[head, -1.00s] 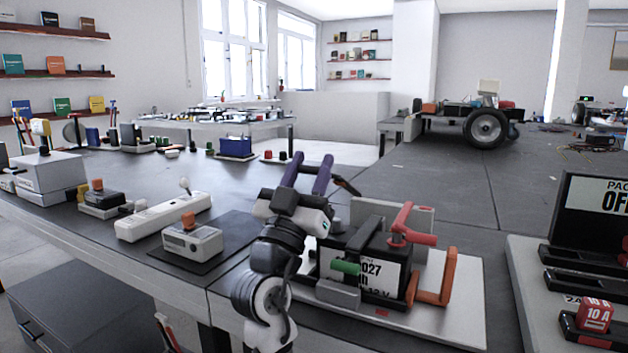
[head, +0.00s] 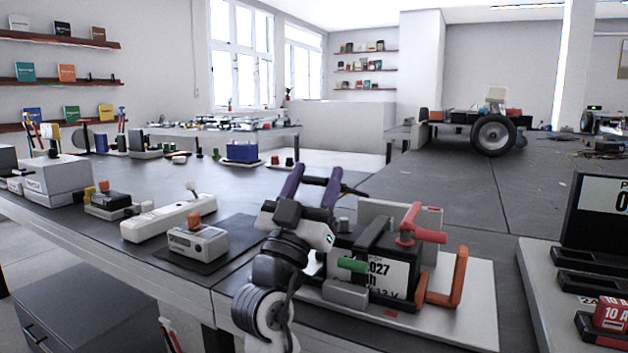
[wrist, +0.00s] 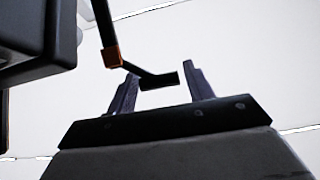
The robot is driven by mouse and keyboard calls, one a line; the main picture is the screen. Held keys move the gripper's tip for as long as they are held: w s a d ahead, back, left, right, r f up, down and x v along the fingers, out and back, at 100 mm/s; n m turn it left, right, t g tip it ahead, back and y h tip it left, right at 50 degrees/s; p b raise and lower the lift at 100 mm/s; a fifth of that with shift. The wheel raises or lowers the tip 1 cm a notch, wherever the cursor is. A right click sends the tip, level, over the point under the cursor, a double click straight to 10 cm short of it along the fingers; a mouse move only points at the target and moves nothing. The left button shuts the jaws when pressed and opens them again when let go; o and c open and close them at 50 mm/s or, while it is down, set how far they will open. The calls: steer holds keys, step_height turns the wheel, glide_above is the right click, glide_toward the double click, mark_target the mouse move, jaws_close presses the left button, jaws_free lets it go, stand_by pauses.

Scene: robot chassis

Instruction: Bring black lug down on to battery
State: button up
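The battery (head: 391,283) is a dark box with a white label, standing on a pale board right of my arm in the head view. My gripper (head: 318,172) has two purple fingers pointing up, left of the battery and near its top. In the wrist view my gripper (wrist: 158,80) is open. The black lug (wrist: 160,80) shows there as a short dark bar on a bent black rod or cable with an orange band, between the fingertips with gaps visible. In the head view a dark piece (head: 352,189) shows by the right fingertip; I cannot tell if it is the lug.
A red lever (head: 414,235), a green handle (head: 353,265) and an orange bracket (head: 457,280) surround the battery. A grey meter (head: 198,242) and a white power strip (head: 168,218) lie to the left. A fuse tray (head: 545,290) is at right.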

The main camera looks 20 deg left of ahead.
steer(key=shift+o, duration=0.6)
steer(key=v, duration=0.3)
steer(key=s, duration=1.2)
steer(key=shift+a+p, duration=0.15)
steer(key=shift+p, duration=0.2)
